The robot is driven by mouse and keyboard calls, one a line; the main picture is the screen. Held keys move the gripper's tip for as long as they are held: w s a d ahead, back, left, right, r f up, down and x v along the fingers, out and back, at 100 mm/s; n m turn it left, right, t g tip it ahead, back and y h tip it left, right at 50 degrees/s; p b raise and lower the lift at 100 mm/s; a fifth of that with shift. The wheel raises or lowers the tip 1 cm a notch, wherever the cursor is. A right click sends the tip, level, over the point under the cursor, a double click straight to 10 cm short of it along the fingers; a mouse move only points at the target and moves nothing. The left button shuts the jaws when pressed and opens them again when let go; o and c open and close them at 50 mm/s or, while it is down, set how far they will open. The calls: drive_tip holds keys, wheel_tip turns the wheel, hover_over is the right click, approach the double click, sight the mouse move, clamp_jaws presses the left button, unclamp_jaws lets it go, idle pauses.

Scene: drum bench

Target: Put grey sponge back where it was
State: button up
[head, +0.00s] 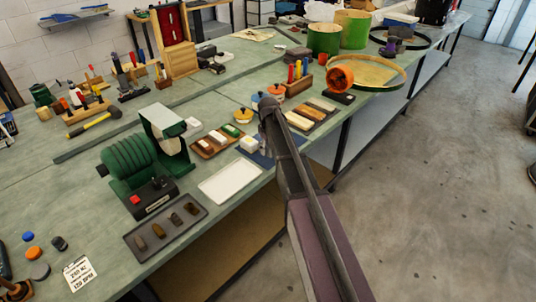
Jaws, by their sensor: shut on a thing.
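My arm reaches in from the lower right over the bench's front edge. My gripper (267,108) is at its far end, above the bench by the blue mat (263,159). Its fingers are mostly hidden by my own arm. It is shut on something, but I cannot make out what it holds. I cannot pick out a grey sponge for certain. A pale block (248,144) lies at the blue mat, close below my gripper in the picture. An empty white tray (230,181) lies left of the mat.
A dark tray (148,216) with several brown pieces lies front left, by a green drum machine (130,163). A tray of blocks (204,154) is behind the white tray.

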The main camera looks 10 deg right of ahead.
sight(267, 158)
drive_tip(key=shift+w+a+f, duration=0.2)
drive_tip(key=shift+w+f, duration=0.05)
drive_tip(key=shift+w, duration=0.2)
drive_tip(key=shift+s+f+b, duration=0.1)
drive_tip(key=shift+f+b, duration=1.5)
drive_tip(key=shift+b, duration=0.15)
drive_tip(key=shift+f, duration=0.1)
drive_tip(key=o, duration=0.8)
wheel_tip(267, 158, up, 12)
drive_tip(key=p, duration=1.2)
